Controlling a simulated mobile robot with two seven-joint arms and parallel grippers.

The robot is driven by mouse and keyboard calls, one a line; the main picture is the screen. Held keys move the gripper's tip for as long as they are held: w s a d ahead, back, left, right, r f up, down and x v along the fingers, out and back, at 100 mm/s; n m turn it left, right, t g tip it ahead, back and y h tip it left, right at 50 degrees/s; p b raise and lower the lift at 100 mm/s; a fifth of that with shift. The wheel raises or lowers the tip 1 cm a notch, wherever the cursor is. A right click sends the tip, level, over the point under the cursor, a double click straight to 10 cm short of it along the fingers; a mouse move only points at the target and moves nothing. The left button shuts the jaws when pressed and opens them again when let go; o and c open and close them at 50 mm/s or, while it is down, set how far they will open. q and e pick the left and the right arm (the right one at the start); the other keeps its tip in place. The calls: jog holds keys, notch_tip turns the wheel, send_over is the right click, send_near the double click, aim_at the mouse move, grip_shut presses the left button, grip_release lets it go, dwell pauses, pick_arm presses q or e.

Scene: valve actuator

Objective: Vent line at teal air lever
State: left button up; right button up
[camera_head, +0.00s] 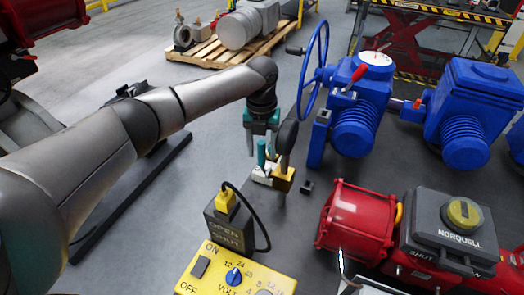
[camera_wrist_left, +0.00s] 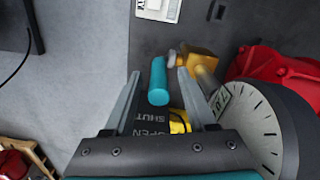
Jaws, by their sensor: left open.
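The teal air lever (camera_head: 261,153) stands upright on a small valve with a brass-yellow body (camera_head: 284,181). In the left wrist view the lever (camera_wrist_left: 158,82) is a short teal cylinder between my two fingers, with a gap visible on each side. My left gripper (camera_head: 262,150) is open above and around the lever, pointing down. Its fingers also show in the left wrist view (camera_wrist_left: 159,74), one to each side of the lever. Contact with the lever cannot be made out. My right gripper is not in view.
A round gauge (camera_wrist_left: 262,135) stands close beside the right finger. A dark OPEN/SHUT box (camera_head: 230,228) with a yellow plug and cable and a yellow volt panel (camera_head: 215,270) stand nearer. A red actuator (camera_head: 358,222) and blue valve actuator (camera_head: 355,95) are to the right.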

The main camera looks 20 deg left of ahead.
pick_arm(q)
jog(key=shift+f, duration=0.5)
grip_shut()
dwell(1.2)
